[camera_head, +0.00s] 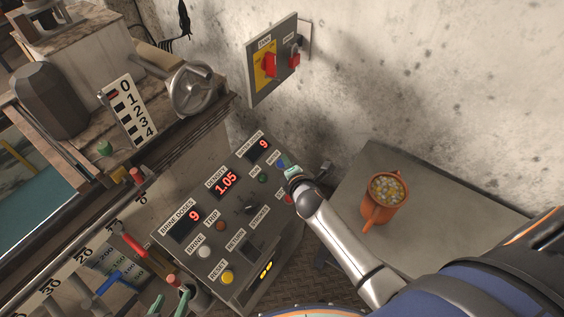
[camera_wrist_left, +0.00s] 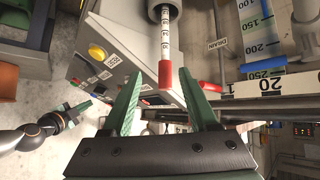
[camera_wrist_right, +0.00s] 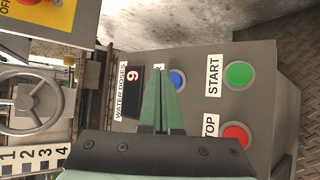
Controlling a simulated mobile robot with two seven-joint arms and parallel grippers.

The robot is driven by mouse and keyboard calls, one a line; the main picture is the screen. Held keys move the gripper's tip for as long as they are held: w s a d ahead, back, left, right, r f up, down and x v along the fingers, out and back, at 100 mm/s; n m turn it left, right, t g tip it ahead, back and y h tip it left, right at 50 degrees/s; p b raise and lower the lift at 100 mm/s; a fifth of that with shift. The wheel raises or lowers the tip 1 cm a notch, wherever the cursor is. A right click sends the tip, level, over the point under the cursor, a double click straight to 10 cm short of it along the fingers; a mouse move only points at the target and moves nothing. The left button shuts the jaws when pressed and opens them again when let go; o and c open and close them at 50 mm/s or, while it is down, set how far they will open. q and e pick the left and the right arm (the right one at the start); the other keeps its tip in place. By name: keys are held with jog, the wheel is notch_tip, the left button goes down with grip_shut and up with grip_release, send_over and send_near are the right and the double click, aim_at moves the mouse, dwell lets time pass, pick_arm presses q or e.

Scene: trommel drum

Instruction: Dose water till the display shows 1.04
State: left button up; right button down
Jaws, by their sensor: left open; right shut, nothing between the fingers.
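The control panel (camera_head: 240,215) has three red displays. The density display (camera_head: 226,184) reads 1.05, the water doses display (camera_head: 263,149) reads 9 and the brine doses display (camera_head: 187,222) reads 9. My right gripper (camera_head: 290,170) is shut and empty at the panel's upper right. In the right wrist view its fingertips (camera_wrist_right: 164,82) lie beside and partly over the blue water button (camera_wrist_right: 178,80); I cannot tell whether they touch it. My left gripper (camera_head: 170,302) is open at the bottom. In the left wrist view its fingers (camera_wrist_left: 163,88) stand either side of a red-tipped scaled rod (camera_wrist_left: 166,72).
A green start button (camera_wrist_right: 238,75) and red stop button (camera_wrist_right: 235,134) sit near the water button. A yellow reset button (camera_head: 227,278) is lower on the panel. An orange mug (camera_head: 373,212) stands on the grey bench (camera_head: 440,195). A handwheel (camera_head: 193,88) is at upper left.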

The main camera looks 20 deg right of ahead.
dwell(1.0)
jog(key=shift+w+f, duration=0.1)
jog(key=shift+f, duration=0.1)
jog(key=shift+w+a+f+b, duration=0.1)
jog(key=shift+f+b, duration=0.1)
jog(key=shift+b, duration=0.15)
jog(key=shift+f, duration=0.15)
